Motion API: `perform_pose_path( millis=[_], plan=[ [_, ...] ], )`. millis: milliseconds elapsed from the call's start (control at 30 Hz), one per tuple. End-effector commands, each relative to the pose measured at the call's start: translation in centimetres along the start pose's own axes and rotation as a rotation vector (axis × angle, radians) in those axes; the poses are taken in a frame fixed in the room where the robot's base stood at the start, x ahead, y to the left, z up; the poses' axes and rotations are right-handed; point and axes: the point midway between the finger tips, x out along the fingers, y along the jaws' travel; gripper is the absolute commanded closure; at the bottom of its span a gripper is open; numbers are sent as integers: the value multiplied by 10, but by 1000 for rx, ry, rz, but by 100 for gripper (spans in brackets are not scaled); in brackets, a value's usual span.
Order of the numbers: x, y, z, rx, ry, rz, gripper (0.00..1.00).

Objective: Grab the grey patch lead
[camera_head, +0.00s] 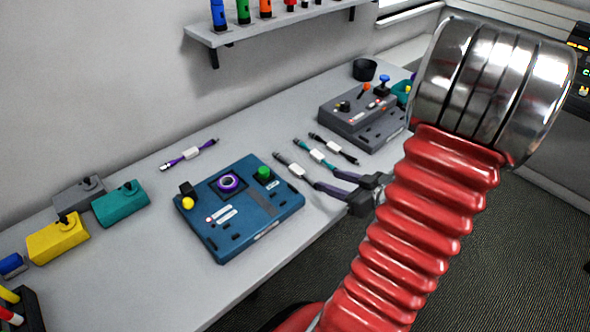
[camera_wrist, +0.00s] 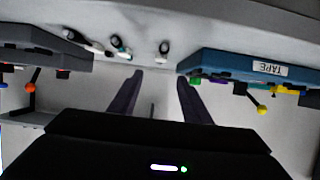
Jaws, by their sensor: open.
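The grey patch lead (camera_head: 296,170) lies on the table just right of the blue control box, with a white tag around its middle. In the wrist view it is the lead (camera_wrist: 164,48) nearest the blue box, seen end-on, ahead of the fingertips and between their lines. My gripper (camera_head: 327,180) is open and empty, its two dark fingers low over the table at the lead's near end. In the wrist view the gripper (camera_wrist: 159,78) shows a clear gap between its fingers. I cannot tell its exact height above the table.
A teal lead (camera_head: 316,153) and a black lead (camera_head: 335,148) lie close by on the right. The blue box (camera_head: 240,205) stands left and a grey box (camera_head: 362,118) stands right of the leads. A purple lead (camera_head: 190,153) lies farther left. A shelf (camera_head: 270,30) hangs on the wall.

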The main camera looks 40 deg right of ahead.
Motion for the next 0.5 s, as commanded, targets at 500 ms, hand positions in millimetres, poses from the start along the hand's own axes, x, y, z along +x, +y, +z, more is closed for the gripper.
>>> perform_pose_path(
  millis=[500],
  plan=[
    [18, 0, 0, -3, -2, -2, 56]
  ],
)
